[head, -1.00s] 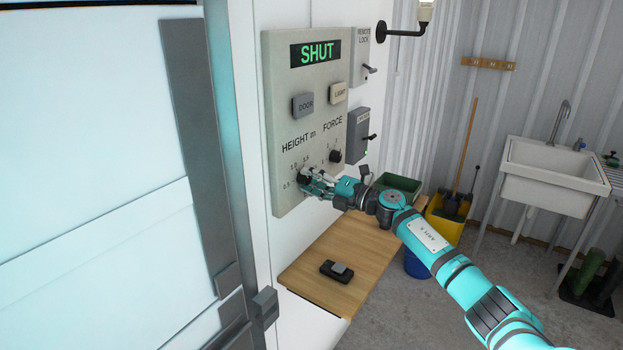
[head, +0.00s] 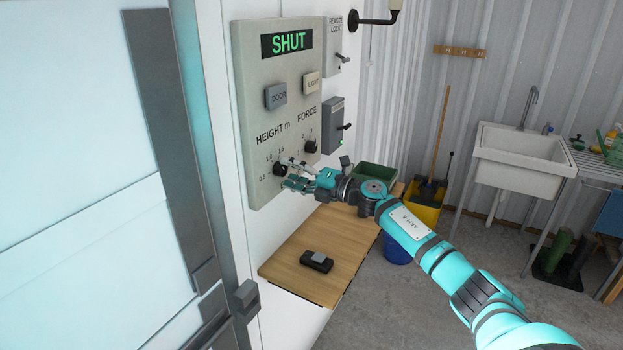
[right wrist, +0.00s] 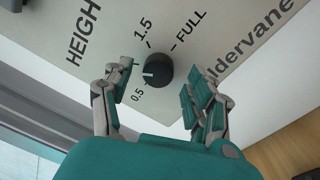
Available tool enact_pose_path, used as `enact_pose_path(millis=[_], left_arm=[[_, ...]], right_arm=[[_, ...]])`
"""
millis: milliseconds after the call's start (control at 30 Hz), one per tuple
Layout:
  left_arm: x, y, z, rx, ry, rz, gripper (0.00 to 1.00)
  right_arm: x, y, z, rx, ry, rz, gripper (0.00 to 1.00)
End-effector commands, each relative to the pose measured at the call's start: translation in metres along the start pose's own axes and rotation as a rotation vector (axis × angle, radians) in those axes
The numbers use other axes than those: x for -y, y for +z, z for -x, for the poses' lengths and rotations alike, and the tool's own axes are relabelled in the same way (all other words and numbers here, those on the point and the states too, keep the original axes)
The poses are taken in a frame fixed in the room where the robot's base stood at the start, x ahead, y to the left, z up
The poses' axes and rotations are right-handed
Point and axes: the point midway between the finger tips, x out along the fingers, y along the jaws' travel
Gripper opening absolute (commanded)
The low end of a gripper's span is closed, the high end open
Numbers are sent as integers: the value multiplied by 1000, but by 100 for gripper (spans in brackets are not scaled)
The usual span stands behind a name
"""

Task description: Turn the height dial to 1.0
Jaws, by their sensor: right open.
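The height dial (head: 279,169) is a black round knob low on the grey control panel (head: 250,110). In the right wrist view the knob (right wrist: 158,70) has a white pointer mark facing left, between the 0.5 and 1.5 labels. A finger hides the 1.0 label there; in the head view 1.0 shows above the dial. My right gripper (right wrist: 160,92) is open, one finger on each side of the knob, with visible gaps and nothing held. In the head view my right gripper (head: 290,175) is just right of the dial. My left gripper is out of view.
The force dial (head: 311,146) sits up and right of the height dial. The display (head: 287,42) reads SHUT. A wooden shelf (head: 330,245) below bears a small black device (head: 316,261). A green bin (head: 377,176) stands behind my right arm.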

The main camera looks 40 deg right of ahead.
Motion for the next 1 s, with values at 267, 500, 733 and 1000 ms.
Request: enact_pose_path(millis=[267,500,733,1000], left_arm=[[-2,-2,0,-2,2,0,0],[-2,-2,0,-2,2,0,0],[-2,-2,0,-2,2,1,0],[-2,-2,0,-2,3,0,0]], right_arm=[[2,-1,58,-2,-7,1,58],[1,0,94,0,-3,-1,58],[0,1,106,0,-1,1,58],[0,1,106,1,0,1,58]])
